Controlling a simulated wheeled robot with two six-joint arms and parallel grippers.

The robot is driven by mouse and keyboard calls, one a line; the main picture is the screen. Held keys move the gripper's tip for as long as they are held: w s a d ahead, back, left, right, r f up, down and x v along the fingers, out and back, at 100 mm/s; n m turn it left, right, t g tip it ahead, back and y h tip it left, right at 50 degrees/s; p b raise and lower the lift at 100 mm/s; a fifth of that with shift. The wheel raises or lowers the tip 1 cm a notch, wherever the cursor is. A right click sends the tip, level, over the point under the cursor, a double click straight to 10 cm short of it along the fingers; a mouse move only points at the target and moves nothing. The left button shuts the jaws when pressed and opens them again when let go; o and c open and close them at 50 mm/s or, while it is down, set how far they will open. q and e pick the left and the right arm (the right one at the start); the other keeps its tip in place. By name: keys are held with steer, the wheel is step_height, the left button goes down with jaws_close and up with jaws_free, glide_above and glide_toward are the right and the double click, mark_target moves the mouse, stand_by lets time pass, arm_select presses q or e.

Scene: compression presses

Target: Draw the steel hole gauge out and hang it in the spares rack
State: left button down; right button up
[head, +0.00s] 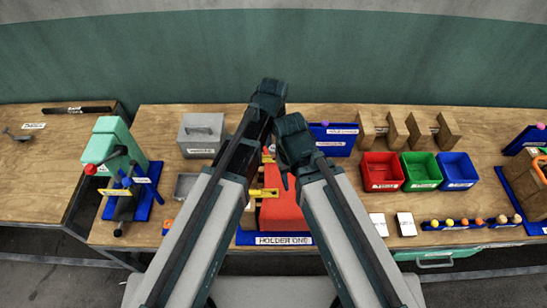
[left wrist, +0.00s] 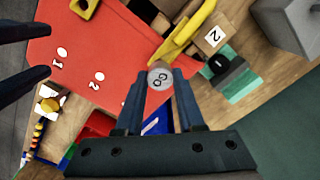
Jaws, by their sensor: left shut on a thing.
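The steel hole gauge (left wrist: 160,75) shows in the left wrist view as a round grey end with dark marking. My left gripper (left wrist: 160,98) is shut on it, one finger on each side. Behind it is the red block (left wrist: 110,45), with holes marked 1 and 2; I cannot tell whether the gauge is still seated in it. In the head view the red block (head: 283,212) stands on the blue base labelled HOLDER ONE (head: 283,240), and my arms hide the gauge. My right gripper (left wrist: 48,50) has its fingers apart, over the red block. I cannot tell which thing is the spares rack.
A blue labelled stand (head: 333,148) is behind the arms, near wooden blocks (head: 409,132). Red (head: 382,184), green (head: 421,185) and blue bins (head: 457,184) stand to the right. A teal press (head: 118,142) is at left, beside a grey box (head: 201,151). Yellow parts (head: 265,193) are near the arms.

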arm_select(q)
steer(key=shift+r+p, duration=1.5)
steer(key=shift+r, duration=0.2)
steer(key=shift+f, duration=0.1)
